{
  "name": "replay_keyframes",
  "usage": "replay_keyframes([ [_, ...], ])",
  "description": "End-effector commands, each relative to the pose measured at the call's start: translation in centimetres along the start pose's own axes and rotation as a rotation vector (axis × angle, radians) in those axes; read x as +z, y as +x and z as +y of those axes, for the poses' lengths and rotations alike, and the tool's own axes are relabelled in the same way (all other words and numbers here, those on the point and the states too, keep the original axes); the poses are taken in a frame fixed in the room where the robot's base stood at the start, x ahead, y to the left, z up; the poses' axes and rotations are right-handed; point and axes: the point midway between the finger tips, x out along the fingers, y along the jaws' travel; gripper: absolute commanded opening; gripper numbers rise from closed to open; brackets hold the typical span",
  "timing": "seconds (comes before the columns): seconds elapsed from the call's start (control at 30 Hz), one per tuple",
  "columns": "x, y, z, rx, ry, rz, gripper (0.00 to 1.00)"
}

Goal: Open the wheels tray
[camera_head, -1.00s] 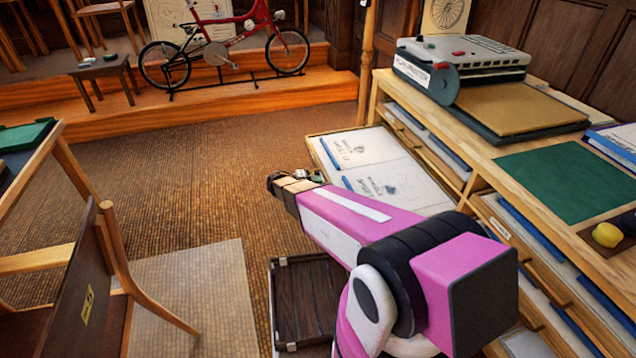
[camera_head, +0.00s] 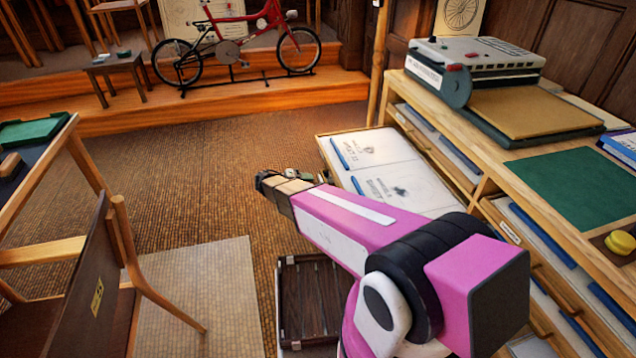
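An open tray (camera_head: 372,147) is pulled out from the left end of the wooden cabinet (camera_head: 478,152). White sheets with small drawings and blue strips lie in it. I cannot read a label that marks it as the wheels tray. Several other trays with blue-edged sheets sit in the cabinet, and one has a small label (camera_head: 510,232). My gripper (camera_head: 268,182) is at the end of my pink arm, left of the open tray's front edge. The fingers are small and dark here, and their opening does not show. My arm hides part of the open tray and the lower cabinet front.
A grey machine (camera_head: 478,68) and a green mat (camera_head: 580,185) are on the cabinet top. A dark slatted case (camera_head: 308,300) is on the floor below my arm. A chair (camera_head: 85,285) stands at left. Carpet (camera_head: 190,190) is clear toward the red bicycle (camera_head: 240,45).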

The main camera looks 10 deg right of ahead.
Motion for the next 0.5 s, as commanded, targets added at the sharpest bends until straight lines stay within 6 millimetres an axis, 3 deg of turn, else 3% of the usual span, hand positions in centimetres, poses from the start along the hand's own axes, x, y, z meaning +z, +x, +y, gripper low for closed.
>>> replay_keyframes([
  [0.2,0.0,-2.4,0.0,0.001,0.0,0.001,0.37],
  [0.5,0.0,-2.7,0.0,0.0,0.0,0.0,0.37],
])
